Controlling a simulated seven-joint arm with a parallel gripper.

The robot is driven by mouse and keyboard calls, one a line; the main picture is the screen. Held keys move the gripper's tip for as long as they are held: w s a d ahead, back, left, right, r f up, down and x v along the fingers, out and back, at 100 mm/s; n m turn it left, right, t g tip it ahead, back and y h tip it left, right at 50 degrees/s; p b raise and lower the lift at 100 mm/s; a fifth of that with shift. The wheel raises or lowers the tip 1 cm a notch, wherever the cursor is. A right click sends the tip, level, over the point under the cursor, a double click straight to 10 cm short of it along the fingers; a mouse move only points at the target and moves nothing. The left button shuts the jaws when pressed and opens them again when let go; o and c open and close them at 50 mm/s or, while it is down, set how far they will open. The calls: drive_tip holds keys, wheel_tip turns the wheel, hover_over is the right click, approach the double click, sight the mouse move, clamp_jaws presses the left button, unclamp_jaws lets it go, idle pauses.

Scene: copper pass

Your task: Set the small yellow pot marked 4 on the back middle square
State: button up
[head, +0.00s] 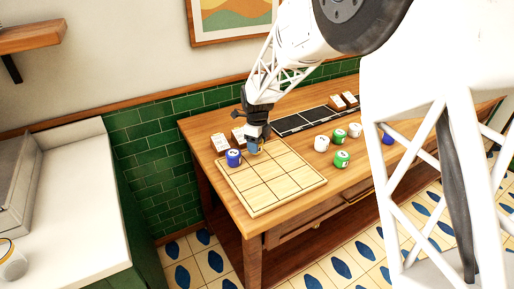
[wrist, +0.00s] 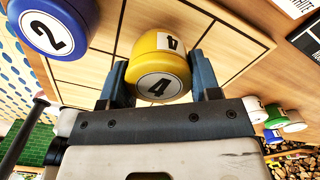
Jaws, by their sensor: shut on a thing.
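The yellow pot marked 4 (wrist: 160,68) is between the two fingers of my gripper (wrist: 163,82) in the wrist view, with its number facing the camera. My gripper is shut on it. In the head view my gripper (head: 253,146) is over the far edge of the wooden grid board (head: 268,185), and its fingers hide the yellow pot. I cannot tell whether the pot touches the board. A blue pot marked 2 (head: 234,158) stands on the board's left corner square, beside my gripper; it also shows in the wrist view (wrist: 52,22).
White (head: 321,143), green (head: 342,159) and blue (head: 388,138) pots stand right of the board. A black strip (head: 296,124) lies behind them. Small white-topped blocks (head: 220,143) stand at the table's back left. The board's near and right squares are clear.

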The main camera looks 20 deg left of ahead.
drive_tip(key=shift+f, duration=0.95)
drive_tip(key=shift+f, duration=0.15)
drive_tip(key=o, duration=1)
wheel_tip(320, 180, up, 12)
drive_tip(key=shift+r, duration=0.15)
idle(0.5)
